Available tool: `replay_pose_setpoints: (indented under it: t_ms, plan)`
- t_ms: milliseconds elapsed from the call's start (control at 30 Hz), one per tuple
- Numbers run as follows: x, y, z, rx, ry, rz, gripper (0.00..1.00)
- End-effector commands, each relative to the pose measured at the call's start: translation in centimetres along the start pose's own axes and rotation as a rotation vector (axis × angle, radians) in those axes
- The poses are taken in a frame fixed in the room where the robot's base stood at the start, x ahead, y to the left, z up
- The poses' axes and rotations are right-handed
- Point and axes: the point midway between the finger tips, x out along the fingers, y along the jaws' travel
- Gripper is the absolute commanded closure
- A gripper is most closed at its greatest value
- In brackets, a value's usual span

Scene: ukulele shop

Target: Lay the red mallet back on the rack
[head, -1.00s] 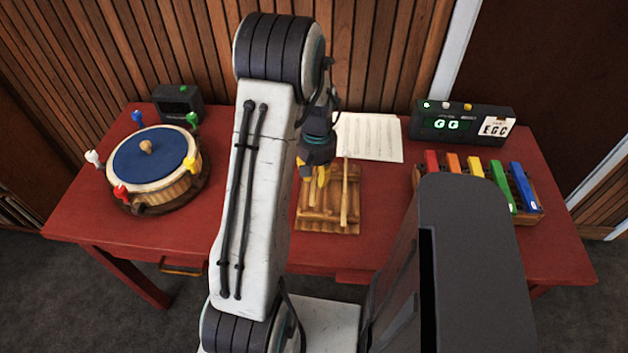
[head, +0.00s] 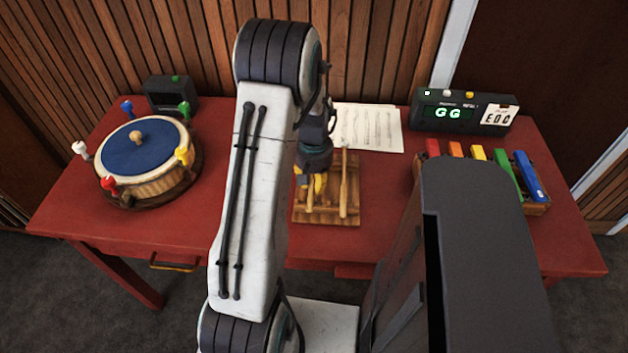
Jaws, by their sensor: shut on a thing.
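The wooden rack (head: 327,217) lies on the red table in the middle. One pale wooden mallet handle (head: 344,190) lies along its right side. My gripper (head: 311,186), with yellow fingertips, is low over the rack's left part, shut on a second handle, the red mallet (head: 309,201). This handle points toward the front, roughly alongside the other one. No red mallet head shows; my gripper and arm cover that part. I cannot tell whether the held mallet touches the rack.
A blue-topped drum (head: 140,150) with coloured pegs stands left, a small dark box (head: 172,96) behind it. Sheet music (head: 368,128) lies behind the rack. A display box (head: 462,115) reading "GG" and coloured bars (head: 505,172) stand right. My arm hides the table's middle left.

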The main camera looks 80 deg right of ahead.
Motion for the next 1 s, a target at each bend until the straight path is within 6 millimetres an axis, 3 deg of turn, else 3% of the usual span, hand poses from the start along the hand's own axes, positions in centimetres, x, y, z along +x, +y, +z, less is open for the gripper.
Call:
replay_pose_setpoints:
  t_ms: [100, 467, 500, 733, 1000]
  plan:
    - [0.79, -0.01, 0.02, 0.0, 0.0, 0.0, 1.0]
    - [0.87, 0.0, 0.02, 0.0, 0.0, 0.0, 1.0]
    - [0.86, 0.0, 0.02, 0.0, 0.0, 0.0, 0.79]
    - [0.86, 0.0, 0.02, 0.0, 0.0, 0.0, 0.58]
    - [0.77, 0.0, 0.01, 0.0, 0.0, 0.0, 0.58]
